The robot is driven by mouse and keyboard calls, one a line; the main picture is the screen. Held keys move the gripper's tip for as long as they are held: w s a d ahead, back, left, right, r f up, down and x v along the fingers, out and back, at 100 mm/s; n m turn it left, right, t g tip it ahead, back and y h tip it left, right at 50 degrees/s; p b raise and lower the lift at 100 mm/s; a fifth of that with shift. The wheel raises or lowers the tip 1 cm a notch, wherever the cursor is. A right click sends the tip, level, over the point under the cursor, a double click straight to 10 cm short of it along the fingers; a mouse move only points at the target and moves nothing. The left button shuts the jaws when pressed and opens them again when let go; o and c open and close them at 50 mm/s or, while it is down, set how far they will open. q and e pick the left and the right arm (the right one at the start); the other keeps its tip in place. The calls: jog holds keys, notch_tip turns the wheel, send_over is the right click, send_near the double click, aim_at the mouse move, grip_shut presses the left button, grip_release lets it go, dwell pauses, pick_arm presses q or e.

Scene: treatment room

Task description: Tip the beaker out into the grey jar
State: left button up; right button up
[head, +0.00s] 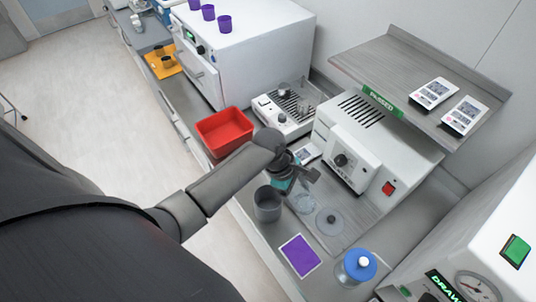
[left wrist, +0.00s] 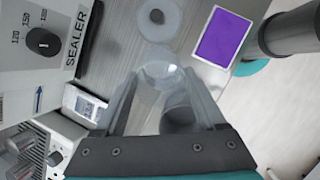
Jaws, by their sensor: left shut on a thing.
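The clear glass beaker (head: 303,203) is in my left gripper (head: 308,178), whose fingers close on it from both sides. In the left wrist view the beaker (left wrist: 160,73) shows between the fingertips; its tilt and contents are hard to tell. The grey jar (head: 267,204) stands open on the counter, just left of the beaker in the head view. In the left wrist view the grey jar (left wrist: 179,117) shows partly behind the gripper.
A round pale lid (head: 329,221), a purple card (head: 300,255) and a blue-lidded jar (head: 355,268) lie or stand nearby. A red bin (head: 224,131) is farther along. The sealer (head: 350,157) and a shelf (head: 420,85) stand behind.

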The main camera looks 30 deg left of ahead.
pick_arm(q)
jog(key=shift+s+a+r+t+h, duration=0.1)
jog(key=shift+s+a+t+h, duration=0.05)
jog(key=shift+a+h, duration=0.15)
jog(key=shift+s+a+r+t+h, duration=0.1)
jog(key=shift+a+t+h, duration=0.1)
jog(key=shift+a, duration=0.2)
jog(key=shift+s+a+r+t+h+b, duration=0.2)
jog(key=shift+a+t+h+b, duration=0.3)
jog(key=shift+h, duration=0.45)
jog(key=shift+s+a+r+t+h+b, duration=0.15)
jog(key=shift+a+r+t+h+b, duration=0.15)
jog(key=shift+h+b, duration=0.6)
jog(key=shift+s+a+r+t+h+b, duration=0.15)
jog(key=shift+a+t+h+b, duration=0.25)
jog(key=shift+h, duration=0.65)
jog(key=shift+a+f+h+b, duration=0.15)
jog(key=shift+h+b, duration=0.15)
jog(key=shift+b, duration=0.6)
jog(key=shift+s+a+f+t+h+b, duration=0.35)
jog(key=shift+h+b, duration=0.5)
jog(key=shift+b, duration=1.65)
jog(key=shift+s+a+t+h+b, duration=0.1)
jog(key=shift+a+t+h+b, duration=0.5)
jog(key=shift+b, duration=1.85)
